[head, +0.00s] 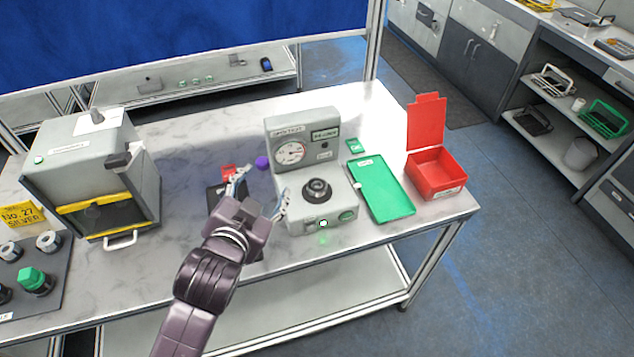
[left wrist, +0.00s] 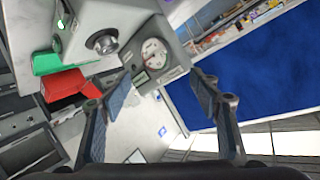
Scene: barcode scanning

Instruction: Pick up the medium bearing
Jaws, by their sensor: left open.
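A dark round ring-like part, which looks like a bearing (head: 317,189), sits on the grey tester (head: 300,128) with a dial gauge. I cannot tell its size class. It also shows in the left wrist view as a dark ring (left wrist: 103,42). My left gripper (head: 261,192) is open with nothing between its fingers, just left of the tester. Its right finger is close to the tester's side. My arm partly hides a dark pad (head: 214,195) on the table. My right gripper is not in view.
Right of the tester lie a green tray (head: 384,192) and an open red box (head: 438,175). A grey machine (head: 92,170) with a yellow-edged front stands left. A dark board (head: 40,270) with several round parts is at lower left. A purple item (head: 262,162) lies behind my gripper.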

